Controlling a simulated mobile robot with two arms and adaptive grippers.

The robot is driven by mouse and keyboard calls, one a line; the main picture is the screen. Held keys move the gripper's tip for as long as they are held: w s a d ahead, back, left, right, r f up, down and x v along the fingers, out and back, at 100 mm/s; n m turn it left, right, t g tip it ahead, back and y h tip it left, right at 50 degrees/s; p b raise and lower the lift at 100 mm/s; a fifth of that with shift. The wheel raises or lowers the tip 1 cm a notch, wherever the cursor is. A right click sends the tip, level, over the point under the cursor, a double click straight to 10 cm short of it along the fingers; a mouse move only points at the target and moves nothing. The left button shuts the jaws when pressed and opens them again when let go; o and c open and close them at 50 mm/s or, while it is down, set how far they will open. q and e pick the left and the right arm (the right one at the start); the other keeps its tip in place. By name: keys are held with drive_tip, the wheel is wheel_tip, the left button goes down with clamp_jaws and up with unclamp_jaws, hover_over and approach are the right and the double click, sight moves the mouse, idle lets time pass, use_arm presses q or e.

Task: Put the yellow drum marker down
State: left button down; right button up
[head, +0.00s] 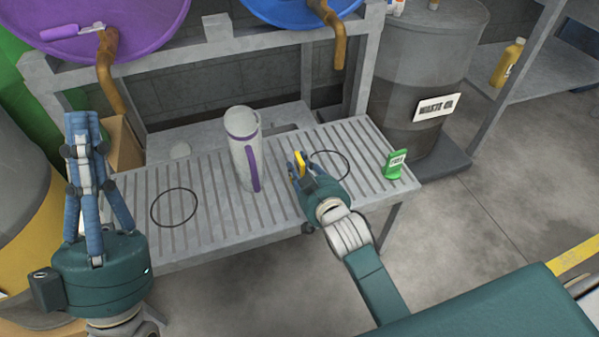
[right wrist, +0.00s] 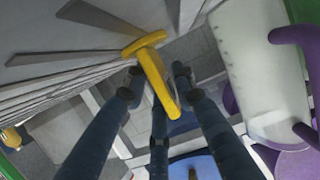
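The yellow drum marker (right wrist: 155,72) is a small T-shaped piece. In the right wrist view it sits between the fingertips of my right gripper (right wrist: 157,78), which look closed around it. In the head view the marker (head: 300,163) shows as a yellow sliver at my right gripper (head: 298,167), over the slatted bench near the right black ring (head: 329,166). I cannot tell if the marker touches the bench. My left gripper (head: 82,122) points up at the left, with nothing visible in it and its fingers close together.
A white jug with a purple handle (head: 242,150) stands mid-bench (head: 216,202). Another black ring (head: 174,207) lies left of it. A green marker (head: 395,164) stands at the bench's right end. Purple (head: 98,30) and blue (head: 290,8) drums lie above; a waste oil drum (head: 412,75) stands right.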

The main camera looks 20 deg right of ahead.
clamp_jaws()
drive_tip(key=shift+r, duration=0.1)
idle(0.3)
